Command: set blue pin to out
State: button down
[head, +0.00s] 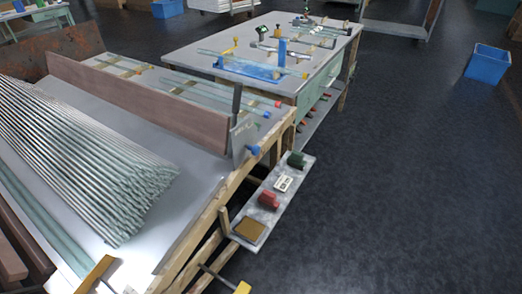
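A small blue knob (253,149), which looks like the blue pin, sits at the right side of a grey upright plate (240,135) at the near table's right edge. The plate stands at the end of a long brown board. The picture is too small to tell how far the knob sticks out. I make out no gripper in the head view.
The near table (190,195) carries a large stack of glass tubes (85,150). A low shelf (247,213) with red and green items juts from its right side. Another table (190,58) stands behind. Open dark floor (400,200) lies to the right, with a blue bin (487,65).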

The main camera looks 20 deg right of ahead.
aim_at(256, 149)
jog(key=i+l+z, duration=0.2)
jog(key=i+l, duration=0.2)
jog(key=l, duration=0.2)
jog(key=i+l+z, duration=0.2)
jog(key=i+l, duration=0.2)
jog(key=l, duration=0.2)
